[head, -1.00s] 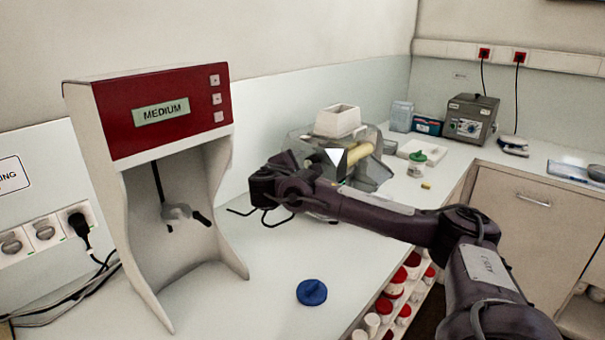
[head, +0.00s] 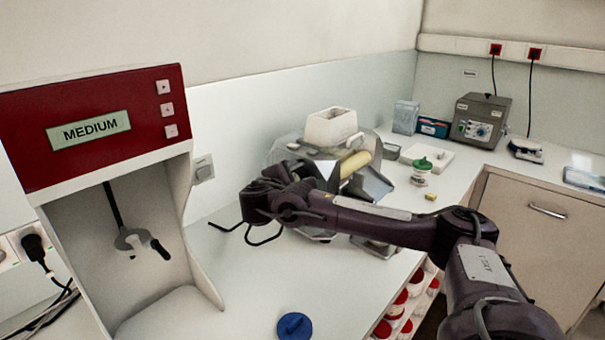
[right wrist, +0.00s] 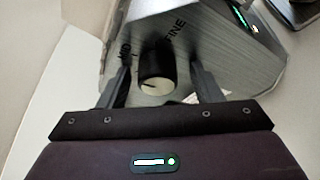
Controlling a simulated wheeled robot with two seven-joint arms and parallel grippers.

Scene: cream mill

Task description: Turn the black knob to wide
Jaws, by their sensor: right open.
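The black knob (right wrist: 155,64) shows between my right fingers in the right wrist view. Its end face is pale with a dark pointer line, and it stands on a silver metal panel marked "FINE" (right wrist: 175,36) and a partly covered word that looks like "MID". My right gripper (right wrist: 160,78) is open, one finger on each side of the knob; I cannot tell whether either touches it. In the head view the right gripper (head: 246,234) is in front of the mill (head: 290,152), which has a cream hopper and a yellow roller. The knob cannot be made out there. My left gripper is not in view.
A red-topped device (head: 95,160) with a display reading "MEDIUM" stands at the left. A blue cap (head: 294,326) lies on the white counter (head: 235,295). A green-lidded jar (head: 421,172) and a grey box (head: 481,120) are at the back right.

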